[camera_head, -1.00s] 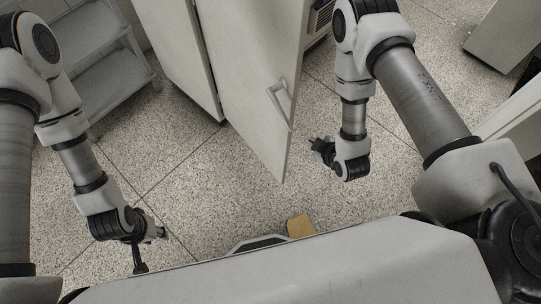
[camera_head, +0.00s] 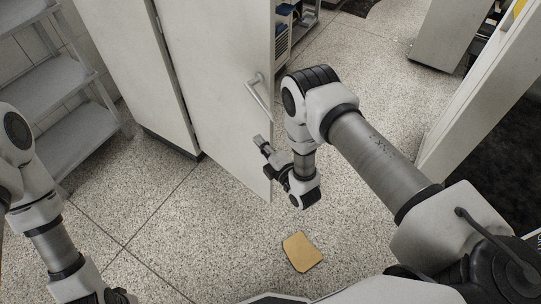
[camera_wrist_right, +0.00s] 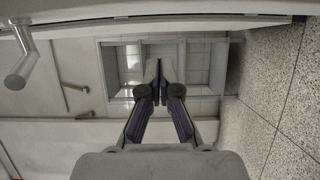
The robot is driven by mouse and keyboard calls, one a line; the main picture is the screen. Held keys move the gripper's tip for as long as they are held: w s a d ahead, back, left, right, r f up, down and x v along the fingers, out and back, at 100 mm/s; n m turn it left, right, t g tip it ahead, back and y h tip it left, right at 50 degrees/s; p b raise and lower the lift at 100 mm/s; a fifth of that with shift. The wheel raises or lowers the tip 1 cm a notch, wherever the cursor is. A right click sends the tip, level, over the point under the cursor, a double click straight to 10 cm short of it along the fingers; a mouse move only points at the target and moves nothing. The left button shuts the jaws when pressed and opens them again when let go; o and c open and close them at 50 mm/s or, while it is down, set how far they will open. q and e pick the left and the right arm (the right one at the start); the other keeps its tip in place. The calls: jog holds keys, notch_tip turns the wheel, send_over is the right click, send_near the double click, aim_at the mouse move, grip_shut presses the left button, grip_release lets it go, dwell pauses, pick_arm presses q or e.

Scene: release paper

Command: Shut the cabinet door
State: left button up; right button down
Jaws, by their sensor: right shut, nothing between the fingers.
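The cabinet door (camera_head: 215,85) is a tall pale panel standing open, with a metal bar handle (camera_head: 258,97) near its free edge. In the right wrist view the handle (camera_wrist_right: 22,60) shows at the upper left. My right gripper (camera_head: 261,143) is shut and empty, beside the door's free edge and below the handle. It also shows in the right wrist view (camera_wrist_right: 158,85), its fingertips together. I cannot tell whether it touches the door. My left gripper is out of frame; only the left arm shows at the lower left.
Shelves with blue items (camera_head: 286,10) show past the door's top right. A grey shelf rack (camera_head: 75,80) stands at the left. A flat tan piece (camera_head: 301,251) lies on the speckled floor. The floor left of it is clear.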

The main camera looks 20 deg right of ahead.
aim_at(266, 131)
jog(key=shift+w+d+f, duration=0.1)
jog(key=shift+w+d, duration=0.7)
jog(key=shift+w, duration=0.2)
jog(key=shift+w+d, duration=0.8)
jog(key=shift+w, duration=0.2)
